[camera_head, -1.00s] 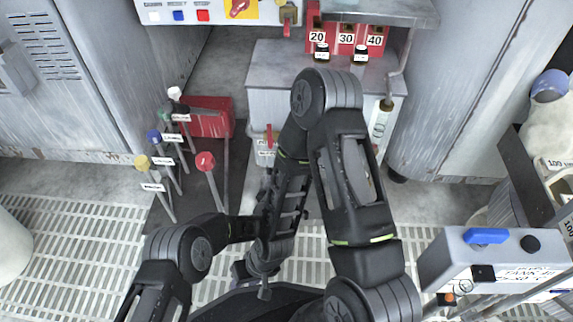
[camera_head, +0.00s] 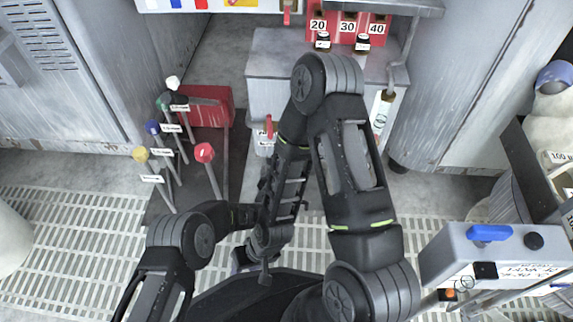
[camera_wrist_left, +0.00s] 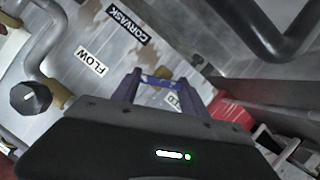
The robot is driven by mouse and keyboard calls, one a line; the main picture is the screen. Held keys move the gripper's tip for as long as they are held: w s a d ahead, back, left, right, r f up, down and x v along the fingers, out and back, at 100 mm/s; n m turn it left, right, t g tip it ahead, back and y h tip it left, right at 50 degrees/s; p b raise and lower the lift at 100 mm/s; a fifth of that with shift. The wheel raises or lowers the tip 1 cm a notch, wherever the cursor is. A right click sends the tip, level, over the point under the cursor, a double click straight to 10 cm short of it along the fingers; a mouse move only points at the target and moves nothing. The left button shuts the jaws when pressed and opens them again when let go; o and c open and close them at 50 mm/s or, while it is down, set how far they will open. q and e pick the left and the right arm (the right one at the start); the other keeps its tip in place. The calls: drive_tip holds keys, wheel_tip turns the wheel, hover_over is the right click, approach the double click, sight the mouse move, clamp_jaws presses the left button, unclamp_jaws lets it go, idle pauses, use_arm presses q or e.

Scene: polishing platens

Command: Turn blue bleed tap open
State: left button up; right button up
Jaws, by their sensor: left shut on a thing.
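In the left wrist view my left gripper (camera_wrist_left: 157,84) has its two fingers on either side of a small blue-violet piece (camera_wrist_left: 160,80), which looks like the blue tap's handle. The gripper is shut on it. A partly covered white label (camera_wrist_left: 174,101) and a brass-coloured fitting lie behind the fingers.
A black knob (camera_wrist_left: 31,97) on brass piping and a grey plate labelled FLOW and CORVASK are close to the left gripper. Several coloured levers stand beside a red box (camera_head: 208,108). A grey box with a blue handle (camera_head: 489,232) is at right.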

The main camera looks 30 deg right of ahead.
use_arm(q)
drive_tip(key=c, duration=0.4)
drive_tip(key=n+h, duration=0.1)
drive_tip(key=n, duration=0.1)
drive_tip(key=shift+w+a+f+n+g+h, duration=0.1)
drive_tip(key=shift+a+n+g+h, duration=0.05)
drive_tip(key=shift+n+g+h, duration=0.2)
drive_tip(key=shift+n+h, duration=0.65)
drive_tip(key=shift+n, duration=0.5)
drive_tip(key=o, duration=1.4)
